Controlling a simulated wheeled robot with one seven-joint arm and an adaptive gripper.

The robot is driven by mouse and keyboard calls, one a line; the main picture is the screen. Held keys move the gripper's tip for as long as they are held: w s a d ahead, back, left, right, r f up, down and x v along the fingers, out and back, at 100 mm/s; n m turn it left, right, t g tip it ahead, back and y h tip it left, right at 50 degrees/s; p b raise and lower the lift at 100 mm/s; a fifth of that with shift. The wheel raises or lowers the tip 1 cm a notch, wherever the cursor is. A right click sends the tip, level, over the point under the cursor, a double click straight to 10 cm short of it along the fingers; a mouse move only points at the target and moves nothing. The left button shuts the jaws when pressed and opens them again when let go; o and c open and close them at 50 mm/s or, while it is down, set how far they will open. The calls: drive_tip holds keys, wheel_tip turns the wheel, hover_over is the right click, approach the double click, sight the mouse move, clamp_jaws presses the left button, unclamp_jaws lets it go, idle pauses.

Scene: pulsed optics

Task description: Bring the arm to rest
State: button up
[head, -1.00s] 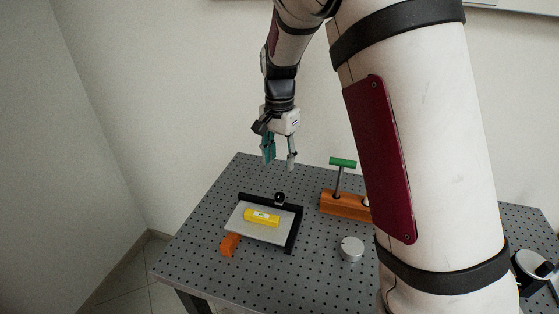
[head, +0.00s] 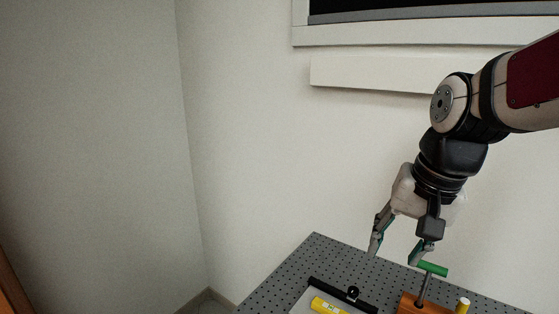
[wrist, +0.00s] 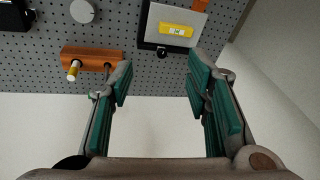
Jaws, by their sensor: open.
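My gripper (head: 394,250) is open and empty, held above the far edge of the perforated table (head: 290,259). Its teal-padded fingers also show spread apart in the wrist view (wrist: 158,85), with nothing between them. In the head view my arm comes in from the right and bends down to the gripper. The right finger overlaps the green T-handle (head: 431,269) in the picture; I cannot tell how far apart they are, though the gripper seems higher.
An orange block (wrist: 88,57) holds the T-handle tool and a yellow-tipped peg (wrist: 73,70). A black-edged tray (wrist: 150,32) bears a yellow bar (wrist: 176,30). A silver disc (wrist: 83,11) lies on the table. A wall ledge (head: 390,77) is behind the arm.

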drive_tip(key=s+r+n+t+h, duration=0.1)
drive_tip(key=s+n, duration=0.3)
drive_tip(key=s, duration=0.9)
drive_tip(key=shift+n+t, duration=0.4)
drive_tip(key=shift+t, duration=0.3)
drive_tip(key=shift+d, duration=0.1)
